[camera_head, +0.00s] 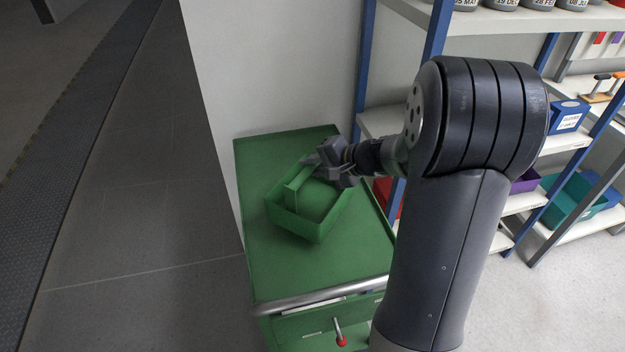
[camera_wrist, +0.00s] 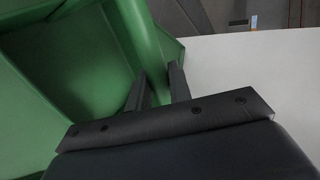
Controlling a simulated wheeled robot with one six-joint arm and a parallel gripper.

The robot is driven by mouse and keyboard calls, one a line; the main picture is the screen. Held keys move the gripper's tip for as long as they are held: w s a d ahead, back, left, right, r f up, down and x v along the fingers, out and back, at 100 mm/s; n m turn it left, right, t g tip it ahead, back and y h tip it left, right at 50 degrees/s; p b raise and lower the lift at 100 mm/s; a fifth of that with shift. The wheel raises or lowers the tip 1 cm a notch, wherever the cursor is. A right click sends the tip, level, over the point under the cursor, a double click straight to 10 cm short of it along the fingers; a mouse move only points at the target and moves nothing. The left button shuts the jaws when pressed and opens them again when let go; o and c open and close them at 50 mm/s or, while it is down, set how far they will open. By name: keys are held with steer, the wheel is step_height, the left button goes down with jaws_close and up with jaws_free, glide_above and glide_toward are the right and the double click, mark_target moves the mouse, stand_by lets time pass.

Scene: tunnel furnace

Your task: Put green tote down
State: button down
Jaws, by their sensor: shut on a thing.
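The green tote (camera_head: 312,226) is an open box with a handle-like bar across it. In the head view it is over the green top of a cabinet (camera_head: 280,265); I cannot tell whether it touches the top. My gripper (camera_head: 318,164) is at the tote's far edge, shut on it. In the wrist view the tote (camera_wrist: 85,60) fills the left, and the two dark fingers (camera_wrist: 160,88) close around a green upright part of it. The tote looks empty in the head view. Its underside is hidden.
The cabinet has a metal rail (camera_head: 320,297) along its front edge. A white wall (camera_head: 270,70) is behind and left. Shelves with blue posts (camera_head: 366,60) stand right, holding bins, including a teal bin (camera_head: 570,198). Bare green top lies in front of the tote.

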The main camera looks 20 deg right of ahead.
steer(key=shift+f, duration=2)
steer(key=c, duration=1.3)
jaws_free()
steer(key=v, duration=1.2)
